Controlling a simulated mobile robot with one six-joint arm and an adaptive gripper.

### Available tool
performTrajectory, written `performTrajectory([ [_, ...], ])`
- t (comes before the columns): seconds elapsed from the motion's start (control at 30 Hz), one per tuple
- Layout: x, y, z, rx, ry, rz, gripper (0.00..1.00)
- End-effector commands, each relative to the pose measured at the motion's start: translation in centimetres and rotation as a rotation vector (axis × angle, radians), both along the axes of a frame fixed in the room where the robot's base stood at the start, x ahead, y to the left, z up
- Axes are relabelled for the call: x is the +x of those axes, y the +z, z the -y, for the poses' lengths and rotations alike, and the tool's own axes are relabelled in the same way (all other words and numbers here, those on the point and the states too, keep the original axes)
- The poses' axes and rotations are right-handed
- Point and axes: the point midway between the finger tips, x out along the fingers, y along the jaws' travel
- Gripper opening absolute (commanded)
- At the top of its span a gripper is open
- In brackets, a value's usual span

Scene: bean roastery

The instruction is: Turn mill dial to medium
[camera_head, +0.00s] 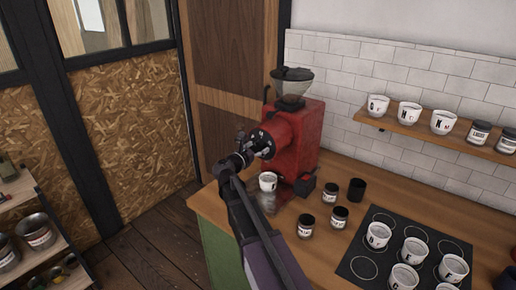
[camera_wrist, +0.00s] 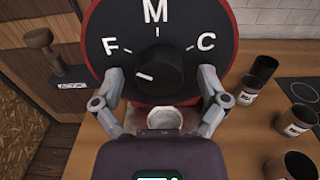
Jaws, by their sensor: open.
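The red mill (camera_head: 295,135) stands on the wooden counter with a clear hopper on top. Its round black dial face (camera_wrist: 112,28) carries the white letters F at left, M at top and C at right, each with a tick. In the head view my gripper (camera_head: 244,154) is just in front of the dial.
A white cup (camera_head: 267,181) is under the mill, below my gripper. Several dark jars (camera_head: 306,226) and a black cup (camera_head: 356,189) stand to the right on the counter (camera_head: 325,262). A black mat (camera_head: 357,268) bears several white cups. A wall shelf (camera_head: 400,132) holds more cups and jars.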

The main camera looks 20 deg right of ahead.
Motion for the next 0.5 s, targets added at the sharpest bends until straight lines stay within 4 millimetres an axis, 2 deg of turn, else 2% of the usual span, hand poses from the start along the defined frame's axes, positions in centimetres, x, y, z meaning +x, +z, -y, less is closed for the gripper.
performTrajectory([
  [0.13,-0.01,0.0,0.0,0.0,0.0,0.0,0.93],
  [0.4,-0.02,0.0,0.0,0.0,-0.001,0.0,0.13],
  [0.5,-0.02,0.0,0.0,0.0,-0.001,0.0,0.11],
])
